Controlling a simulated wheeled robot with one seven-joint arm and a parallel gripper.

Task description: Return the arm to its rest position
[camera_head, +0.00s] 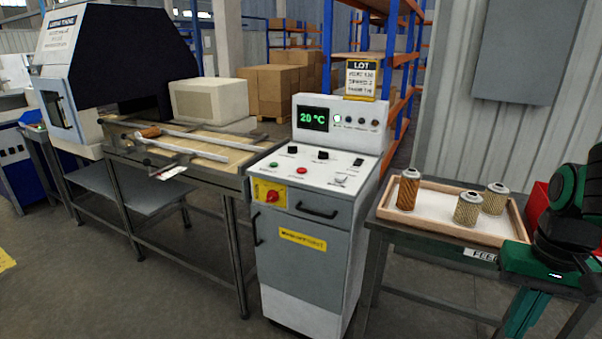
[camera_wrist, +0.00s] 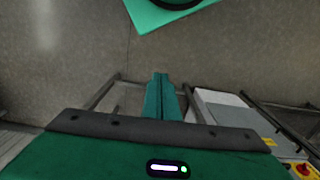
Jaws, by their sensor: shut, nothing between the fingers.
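My gripper (camera_wrist: 161,80) is shut and empty in the wrist view, its two green fingers together over bare grey floor. In the head view my green and black arm is at the right edge, with my gripper (camera_head: 524,312) pointing down in front of the tray table, cut off by the picture's lower edge. A brown cartridge (camera_head: 408,190) and two paler cartridges (camera_head: 467,209) (camera_head: 495,199) stand upright in a wooden tray (camera_head: 400,217), apart from my gripper.
A grey control cabinet (camera_head: 318,250) showing 20 °C stands left of the tray table. Further left, a bench with rails (camera_head: 190,148) carries an orange-brown cylinder (camera_head: 150,132). A red bin (camera_head: 537,205) is partly hidden behind my arm. Floor in front of the bench is clear.

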